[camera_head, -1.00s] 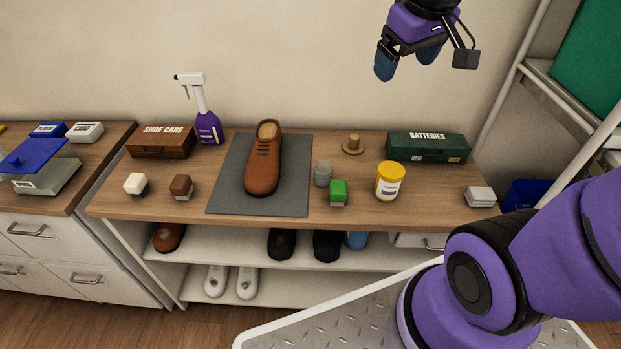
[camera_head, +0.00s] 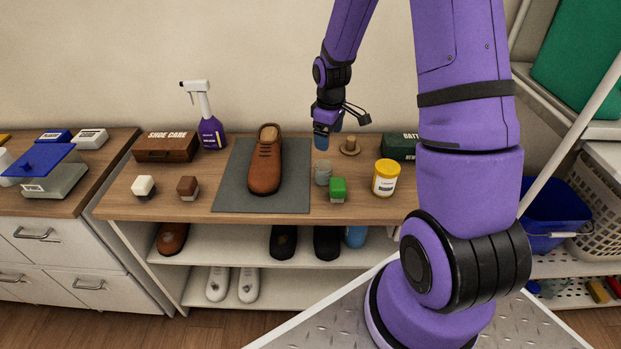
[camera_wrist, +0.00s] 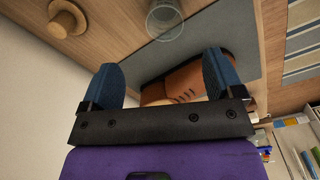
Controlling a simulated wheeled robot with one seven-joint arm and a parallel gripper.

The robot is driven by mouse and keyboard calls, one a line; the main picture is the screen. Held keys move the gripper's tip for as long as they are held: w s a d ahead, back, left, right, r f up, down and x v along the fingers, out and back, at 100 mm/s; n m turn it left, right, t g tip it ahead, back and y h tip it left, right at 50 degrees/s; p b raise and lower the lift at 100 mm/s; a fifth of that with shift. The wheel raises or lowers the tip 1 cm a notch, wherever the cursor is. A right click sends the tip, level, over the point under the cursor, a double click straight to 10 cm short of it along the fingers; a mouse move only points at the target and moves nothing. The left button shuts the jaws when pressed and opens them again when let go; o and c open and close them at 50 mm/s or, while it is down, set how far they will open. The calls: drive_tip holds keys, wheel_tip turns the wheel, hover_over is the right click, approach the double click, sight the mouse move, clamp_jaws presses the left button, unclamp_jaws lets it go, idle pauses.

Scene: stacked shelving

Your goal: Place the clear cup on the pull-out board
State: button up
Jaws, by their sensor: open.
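The clear cup (camera_head: 322,173) stands upright on the wooden bench top, just right of the grey mat and behind a green-topped block. It also shows at the top of the wrist view (camera_wrist: 165,21), beyond my fingertips. My gripper (camera_head: 328,136) is above the back of the bench, behind and above the cup, with its fingers pointing down. In the wrist view its two blue fingers (camera_wrist: 162,75) are spread apart with nothing held between them. I cannot make out a pull-out board.
A brown shoe (camera_head: 265,165) lies on the grey mat (camera_head: 235,185). The green-topped block (camera_head: 338,189), a yellow-lidded jar (camera_head: 386,178) and a wooden knob (camera_head: 350,145) are near the cup. My arm hides the bench's right end. A spray bottle (camera_head: 211,132) stands at the back.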

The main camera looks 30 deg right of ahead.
drive_tip(key=shift+w+a+f, duration=0.15)
drive_tip(key=shift+f, duration=2.15)
drive_tip(key=shift+w+a+f, duration=0.1)
drive_tip(key=shift+f, duration=2.25)
drive_tip(key=shift+w+a+f, duration=0.15)
drive_tip(key=shift+f, duration=2.15)
drive_tip(key=c, duration=1.1)
drive_tip(key=shift+o, duration=0.2)
wheel_tip(320, 180, up, 10)
